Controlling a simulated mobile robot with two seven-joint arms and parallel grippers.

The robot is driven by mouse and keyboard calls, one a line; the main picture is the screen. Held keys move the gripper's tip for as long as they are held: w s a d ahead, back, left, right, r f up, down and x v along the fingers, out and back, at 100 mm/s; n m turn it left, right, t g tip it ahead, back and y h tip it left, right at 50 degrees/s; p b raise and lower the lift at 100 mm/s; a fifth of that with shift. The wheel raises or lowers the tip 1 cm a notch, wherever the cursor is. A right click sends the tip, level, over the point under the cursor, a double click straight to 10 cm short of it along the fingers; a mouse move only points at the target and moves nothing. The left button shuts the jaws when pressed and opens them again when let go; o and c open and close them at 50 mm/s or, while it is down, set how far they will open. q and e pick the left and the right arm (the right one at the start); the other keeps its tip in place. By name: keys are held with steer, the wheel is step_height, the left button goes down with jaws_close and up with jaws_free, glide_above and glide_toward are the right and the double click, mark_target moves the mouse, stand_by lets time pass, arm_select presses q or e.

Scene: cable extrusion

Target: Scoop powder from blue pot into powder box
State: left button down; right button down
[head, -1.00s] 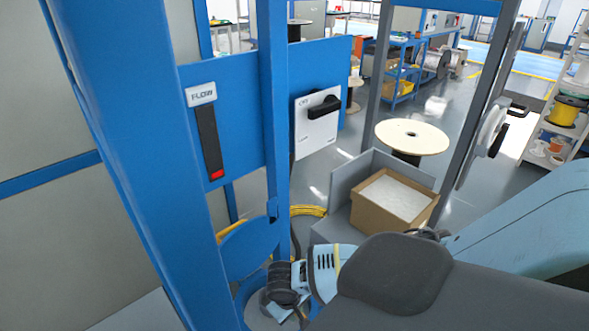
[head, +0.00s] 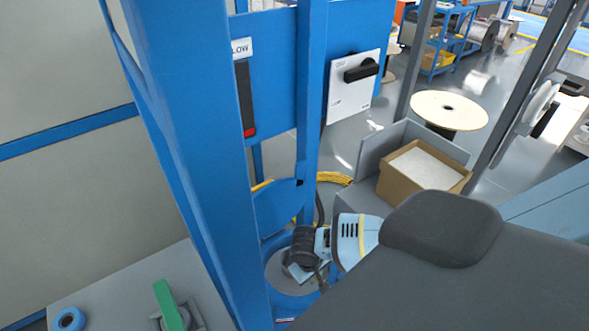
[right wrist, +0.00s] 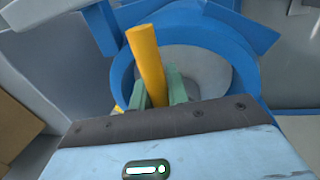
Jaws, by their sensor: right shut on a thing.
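The blue pot (head: 262,268) stands low behind the blue post, with a pale grey fill inside; its blue rim also shows in the right wrist view (right wrist: 245,70). My right gripper (right wrist: 157,90) is shut on the yellow handle of the scoop (right wrist: 147,62), its green fingers on either side. The gripper is over the pot; the scoop's far end is hidden, so I cannot tell whether it holds powder. An open cardboard box (head: 397,186) with white content, seemingly the powder box, sits right of the pot on a grey stand. My left gripper is not in view.
A thick blue post (head: 190,150) and a thinner one (head: 312,90) rise close to the pot. A blue panel carries a white switch box (head: 352,88). A grey table (head: 120,290) with a green-handled piece (head: 168,305) and a blue ring (head: 68,319) is at lower left.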

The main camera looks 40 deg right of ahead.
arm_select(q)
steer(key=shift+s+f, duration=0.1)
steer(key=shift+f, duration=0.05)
arm_select(e)
steer(key=shift+f, duration=0.1)
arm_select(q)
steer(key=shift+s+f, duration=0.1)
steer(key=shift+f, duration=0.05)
arm_select(e)
steer(key=shift+f, duration=0.65)
arm_select(q)
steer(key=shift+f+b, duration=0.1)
steer(key=shift+b, duration=0.2)
arm_select(e)
steer(key=shift+f, duration=0.45)
steer(key=shift+f, duration=0.1)
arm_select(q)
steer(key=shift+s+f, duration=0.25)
arm_select(e)
steer(key=shift+f, duration=0.5)
stand_by(0.4)
